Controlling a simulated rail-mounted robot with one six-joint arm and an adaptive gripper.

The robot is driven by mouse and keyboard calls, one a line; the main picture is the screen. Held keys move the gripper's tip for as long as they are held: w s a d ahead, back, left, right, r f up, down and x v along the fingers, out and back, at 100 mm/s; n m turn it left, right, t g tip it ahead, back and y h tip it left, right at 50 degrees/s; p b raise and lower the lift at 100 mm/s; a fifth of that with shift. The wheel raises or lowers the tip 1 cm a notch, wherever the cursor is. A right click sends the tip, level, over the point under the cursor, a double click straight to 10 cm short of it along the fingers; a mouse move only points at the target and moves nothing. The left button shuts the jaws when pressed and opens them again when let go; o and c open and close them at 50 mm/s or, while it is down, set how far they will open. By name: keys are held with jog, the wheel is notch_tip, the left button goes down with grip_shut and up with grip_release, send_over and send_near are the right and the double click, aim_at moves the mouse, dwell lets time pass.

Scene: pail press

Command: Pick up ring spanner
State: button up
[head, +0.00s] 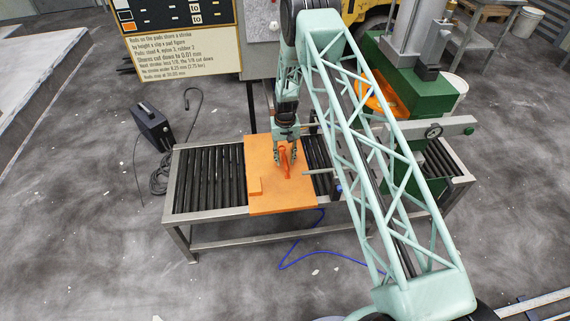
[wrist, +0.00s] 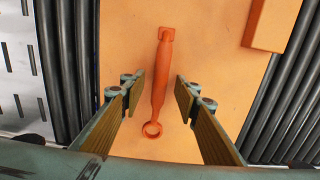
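The ring spanner (wrist: 159,85) is orange-red and lies on an orange board (wrist: 120,45). In the wrist view its ring end points toward my gripper and its other end points away. In the head view the spanner (head: 285,165) shows small on the board (head: 278,203), just by the fingertips. My gripper (wrist: 159,82) is open, with one finger on each side of the spanner and a clear gap on both sides. In the head view my gripper (head: 286,158) is over the board. I cannot tell the exact height of the fingertips.
An orange block (wrist: 270,22) lies on the board to the upper right in the wrist view. The board rests across a roller conveyor (head: 207,180). A green press (head: 420,95) stands to the right. A black box (head: 152,125) stands on the floor at left.

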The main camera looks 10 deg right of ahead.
aim_at(286, 160)
jog(key=shift+f, duration=0.55)
jog(key=shift+c, duration=0.2)
grip_shut()
jog(key=shift+r, duration=0.15)
jog(key=shift+r+p, duration=1)
jog(key=shift+r, duration=3.9)
jog(key=shift+s+d, duration=0.1)
